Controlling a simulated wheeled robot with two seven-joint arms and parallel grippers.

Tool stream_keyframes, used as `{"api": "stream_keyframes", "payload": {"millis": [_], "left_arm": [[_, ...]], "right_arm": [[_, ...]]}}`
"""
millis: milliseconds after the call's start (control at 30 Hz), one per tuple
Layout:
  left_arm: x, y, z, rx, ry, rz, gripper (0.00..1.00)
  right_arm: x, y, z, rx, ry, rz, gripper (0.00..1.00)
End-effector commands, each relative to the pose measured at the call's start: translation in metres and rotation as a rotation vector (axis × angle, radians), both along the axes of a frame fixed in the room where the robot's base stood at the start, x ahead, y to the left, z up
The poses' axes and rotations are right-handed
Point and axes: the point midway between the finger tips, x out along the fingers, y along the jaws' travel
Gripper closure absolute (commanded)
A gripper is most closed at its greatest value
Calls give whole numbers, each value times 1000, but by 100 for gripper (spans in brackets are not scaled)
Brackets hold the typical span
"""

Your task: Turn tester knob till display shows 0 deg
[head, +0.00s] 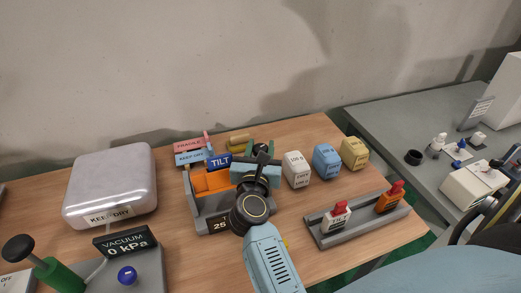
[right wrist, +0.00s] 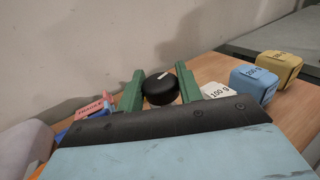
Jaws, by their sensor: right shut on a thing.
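The tilt tester is a grey frame (head: 205,218) with a blue TILT sign (head: 219,161) and an orange platform (head: 211,182), which looks tilted. Its dark display (head: 219,225) reads 25 in what shows; my right wrist hides the rest. The black knob with a white pointer line (right wrist: 160,91) sits between the green fingers of my right gripper (right wrist: 158,84). The gripper is shut on the knob. In the head view the right gripper (head: 261,152) is at the tester's back right, and the knob is mostly hidden. My left gripper is not in view.
Right of the tester stand white (head: 296,170), blue (head: 326,161) and yellow (head: 355,153) weights. A grey tray (head: 358,223) with two red-topped items is in front. A KEEP DRY case (head: 112,185) and a vacuum unit (head: 126,245) are at left.

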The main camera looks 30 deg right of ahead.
Motion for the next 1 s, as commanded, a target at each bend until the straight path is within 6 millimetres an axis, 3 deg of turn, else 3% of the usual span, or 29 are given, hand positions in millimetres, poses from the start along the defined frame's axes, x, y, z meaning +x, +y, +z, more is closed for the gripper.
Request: {"api": "stream_keyframes", "payload": {"millis": [233, 267, 400, 1000], "left_arm": [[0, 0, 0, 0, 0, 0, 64], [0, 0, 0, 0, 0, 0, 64], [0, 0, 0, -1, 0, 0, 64], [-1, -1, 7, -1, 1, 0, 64]], "right_arm": [[0, 0, 2, -3, -2, 0, 87], [0, 0, 2, -2, -2, 0, 61], [0, 0, 1, -2, -2, 1, 44], [0, -1, 2, -3, 1, 31, 44]]}}
